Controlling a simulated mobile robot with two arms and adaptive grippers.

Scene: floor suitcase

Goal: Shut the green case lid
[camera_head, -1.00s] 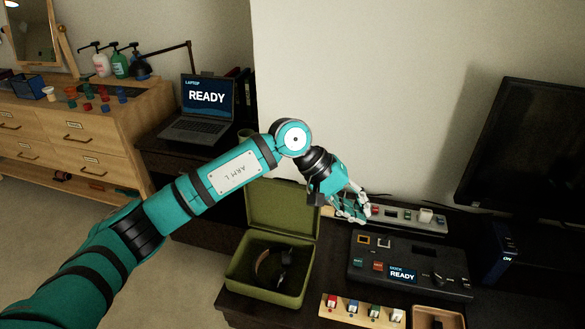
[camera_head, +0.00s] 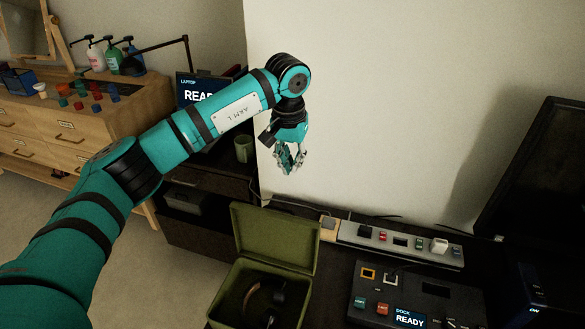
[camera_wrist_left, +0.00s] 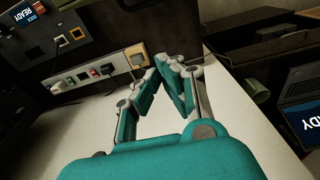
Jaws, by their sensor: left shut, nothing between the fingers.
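The green case (camera_head: 262,303) stands on the dark low cabinet at the bottom centre of the head view. Its lid (camera_head: 273,240) is open and upright at the back of the case. A dark item with a brown band lies inside. My left gripper (camera_head: 290,170) points down above and behind the lid, near the pale wall, apart from the lid. It is shut and empty; its fingers also show in the left wrist view (camera_wrist_left: 168,62). The case is not seen in the wrist view. My right gripper is not in view.
A power strip (camera_head: 400,243) lies behind the dock box (camera_head: 415,295), right of the case. A monitor (camera_head: 535,180) stands at the far right. A laptop (camera_head: 200,90) and a green cup (camera_head: 243,148) are at back left, partly near my arm.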

